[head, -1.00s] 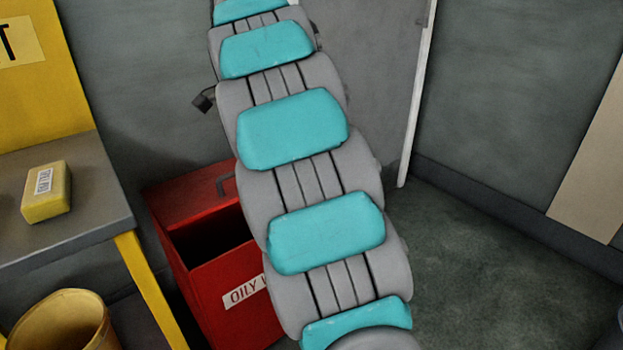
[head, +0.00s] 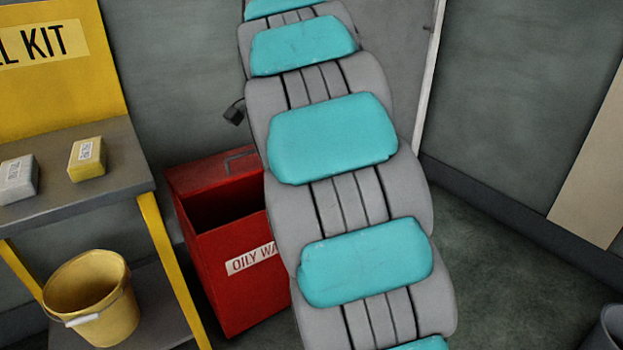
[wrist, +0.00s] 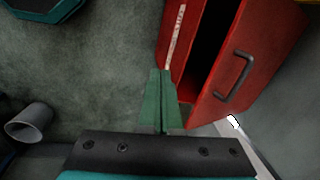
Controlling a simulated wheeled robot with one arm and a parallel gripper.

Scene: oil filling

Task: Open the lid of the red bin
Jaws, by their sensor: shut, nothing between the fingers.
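The red bin (head: 239,290), labelled OILY WA..., stands on the floor against the wall, partly hidden behind my arm. Its dark opening shows. The lid (head: 205,184) with its dark handle (head: 241,158) is at the back of the opening, raised clear of the front edge; how far it is tilted I cannot tell. The wrist view shows the bin's front wall (wrist: 179,40), the dark gap and the lid (wrist: 258,62) with its handle (wrist: 234,77). My gripper (wrist: 162,76) is shut and empty, its green fingertips close to the bin's front side. Whether they touch it is unclear.
A grey bench (head: 100,192) with yellow legs stands left of the bin, holding a yellow box (head: 87,159) and a grey box (head: 18,180). A yellow bucket (head: 88,300) sits on its lower shelf. Floor right of my arm is mostly clear.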

